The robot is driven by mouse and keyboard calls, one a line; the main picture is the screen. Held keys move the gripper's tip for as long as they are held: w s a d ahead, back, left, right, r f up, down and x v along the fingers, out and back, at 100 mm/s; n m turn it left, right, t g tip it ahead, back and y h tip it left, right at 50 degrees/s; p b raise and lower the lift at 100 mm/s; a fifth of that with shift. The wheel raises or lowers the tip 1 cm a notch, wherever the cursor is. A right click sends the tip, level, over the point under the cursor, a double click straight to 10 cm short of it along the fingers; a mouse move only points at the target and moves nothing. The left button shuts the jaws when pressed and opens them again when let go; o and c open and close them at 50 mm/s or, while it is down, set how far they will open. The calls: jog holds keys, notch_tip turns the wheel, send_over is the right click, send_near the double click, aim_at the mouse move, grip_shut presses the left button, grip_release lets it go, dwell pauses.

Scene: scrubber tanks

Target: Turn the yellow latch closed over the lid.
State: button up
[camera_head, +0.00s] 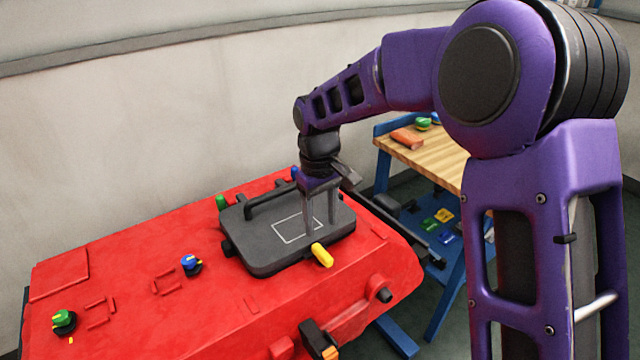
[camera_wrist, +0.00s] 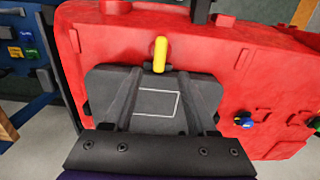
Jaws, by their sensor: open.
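The yellow latch (camera_head: 322,256) is a short bar on the red tank top, at the front edge of the dark grey lid (camera_head: 262,250). It points away from the lid, mostly outside its edge; its inner end is at or close to the rim. In the wrist view the latch (camera_wrist: 160,54) stands just beyond the lid's (camera_wrist: 205,95) far edge, in line with the gap between my fingers. My gripper (camera_head: 320,226) points down over the lid, open and empty, with its fingers apart. Whether the fingertips touch the lid I cannot tell.
The lid has a black bar handle (camera_head: 275,196) at its back. The red tank (camera_head: 130,270) carries a blue knob (camera_head: 191,263), a green knob (camera_head: 63,319) and another green knob (camera_head: 221,202). A wooden-topped table (camera_head: 430,152) stands behind at right. The tank top left of the lid is mostly clear.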

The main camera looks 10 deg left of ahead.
notch_tip(320, 180, up, 9)
jog(key=shift+a+p, duration=0.15)
jog(key=shift+p, duration=0.2)
jog(key=shift+w, duration=0.15)
